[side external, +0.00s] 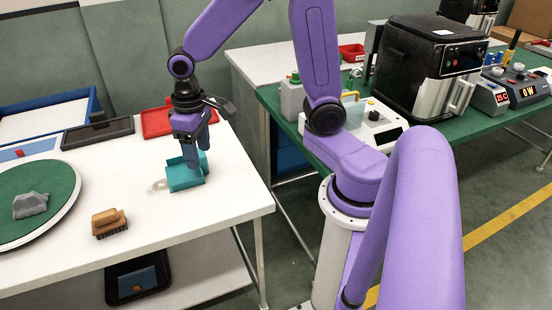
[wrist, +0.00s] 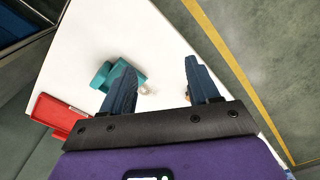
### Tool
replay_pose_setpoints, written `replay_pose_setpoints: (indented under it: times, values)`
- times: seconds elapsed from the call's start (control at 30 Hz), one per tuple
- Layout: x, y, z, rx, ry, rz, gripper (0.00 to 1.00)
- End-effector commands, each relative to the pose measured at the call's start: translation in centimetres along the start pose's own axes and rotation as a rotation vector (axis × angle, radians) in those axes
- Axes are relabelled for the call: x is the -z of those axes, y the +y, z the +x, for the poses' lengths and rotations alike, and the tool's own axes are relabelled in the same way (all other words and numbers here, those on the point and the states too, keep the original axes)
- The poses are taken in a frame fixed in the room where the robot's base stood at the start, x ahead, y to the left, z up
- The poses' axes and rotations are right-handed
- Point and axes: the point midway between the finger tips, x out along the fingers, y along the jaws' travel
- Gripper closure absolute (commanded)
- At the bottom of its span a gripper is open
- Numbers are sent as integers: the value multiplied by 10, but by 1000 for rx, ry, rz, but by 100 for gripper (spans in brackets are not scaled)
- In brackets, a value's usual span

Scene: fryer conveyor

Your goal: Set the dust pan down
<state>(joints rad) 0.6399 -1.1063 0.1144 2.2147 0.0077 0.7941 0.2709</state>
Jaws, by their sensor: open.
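The teal dust pan (side external: 187,174) appears to rest on the white table, near its right part, with a pale, see-through handle (side external: 158,186) pointing left. My gripper (side external: 190,160) points down just above and over the pan, hiding part of it. In the wrist view my gripper (wrist: 160,70) has its two fingers wide apart with nothing gripped between them. There the teal pan (wrist: 104,74) lies beside and partly behind the left finger, and its pale handle (wrist: 147,90) shows in the gap. Whether a finger touches the pan I cannot tell.
A brown brush (side external: 109,222) and a round green-topped turntable (side external: 62,190) with a grey lump (side external: 30,205) are to the left. A red tray (side external: 157,123) and a black tray (side external: 97,133) lie behind. The table's front right is clear. A black fryer (side external: 425,65) stands on the green bench.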

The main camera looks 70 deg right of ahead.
Motion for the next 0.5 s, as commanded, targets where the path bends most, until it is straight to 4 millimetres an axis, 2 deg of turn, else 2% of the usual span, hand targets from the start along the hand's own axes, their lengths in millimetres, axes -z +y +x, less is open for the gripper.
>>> replay_pose_setpoints:
  times: [0.1,0.2,0.33,0.5]
  values:
    - [-35,-21,-11,3,5,-182,40]
    - [-66,-33,-18,5,6,-332,40]
    - [-107,-43,-25,8,7,-527,40]
    - [-153,-46,-30,11,8,-747,40]
